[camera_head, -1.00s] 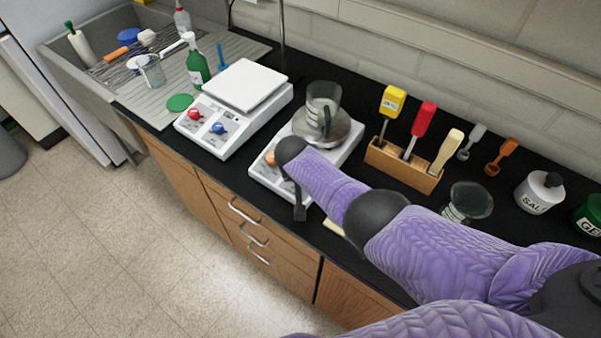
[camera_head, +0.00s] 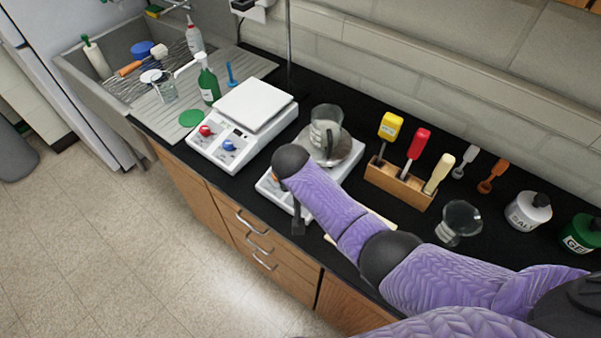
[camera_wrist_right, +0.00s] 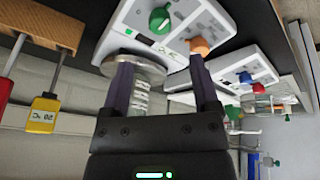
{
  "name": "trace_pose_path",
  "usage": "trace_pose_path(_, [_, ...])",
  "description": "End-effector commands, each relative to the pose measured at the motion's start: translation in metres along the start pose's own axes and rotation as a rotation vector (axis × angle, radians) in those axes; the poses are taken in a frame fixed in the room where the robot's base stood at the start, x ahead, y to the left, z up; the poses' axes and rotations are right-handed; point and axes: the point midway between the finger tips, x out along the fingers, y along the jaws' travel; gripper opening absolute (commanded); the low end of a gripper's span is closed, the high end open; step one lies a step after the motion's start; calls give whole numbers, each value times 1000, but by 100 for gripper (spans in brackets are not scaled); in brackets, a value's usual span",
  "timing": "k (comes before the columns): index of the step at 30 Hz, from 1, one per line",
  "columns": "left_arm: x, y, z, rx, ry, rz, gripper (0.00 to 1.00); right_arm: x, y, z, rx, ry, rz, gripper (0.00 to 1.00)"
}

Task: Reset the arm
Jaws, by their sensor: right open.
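My right arm reaches in from the right in the head view, its wrist in front of a white stirrer (camera_head: 269,187) with a round metal top. My right gripper (camera_wrist_right: 162,62) is open in the right wrist view, with nothing held between its fingers. A glass beaker (camera_head: 325,128) with pale contents stands on the stirrer's round top. The beaker also shows behind the fingers in the wrist view (camera_wrist_right: 141,98); the gap between them cannot be told. The stirrer's front with green and orange knobs (camera_wrist_right: 160,20) lies beyond the fingertips. My left gripper is not in view.
A second white device (camera_head: 255,104) with red and blue knobs stands to the left, beside a sink (camera_head: 80,85). A wooden rack (camera_head: 398,186) with coloured tools, a small glass beaker (camera_head: 459,222) and a salt jar (camera_head: 528,211) stand to the right.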

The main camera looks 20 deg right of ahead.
Motion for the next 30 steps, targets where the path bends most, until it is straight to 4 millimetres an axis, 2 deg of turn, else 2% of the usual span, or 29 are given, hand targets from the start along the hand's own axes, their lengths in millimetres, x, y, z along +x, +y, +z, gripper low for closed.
trace_pose_path(3, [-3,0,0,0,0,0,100,-7,0,0,0,1,0,78])
trace_pose_path(16, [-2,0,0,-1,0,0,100,-6,0,5,-4,-5,-6,78])
trace_pose_path(17, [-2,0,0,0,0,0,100,-6,-1,10,-8,-9,-16,78])
trace_pose_path(20, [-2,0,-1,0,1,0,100,-11,0,46,-36,-32,-76,78])
trace_pose_path(21, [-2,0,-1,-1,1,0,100,-16,2,64,-51,-40,-103,78])
trace_pose_path(24, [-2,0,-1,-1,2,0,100,-31,14,99,-85,-50,-150,78])
trace_pose_path(30, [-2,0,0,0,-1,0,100,-67,40,148,-143,-47,-193,78])
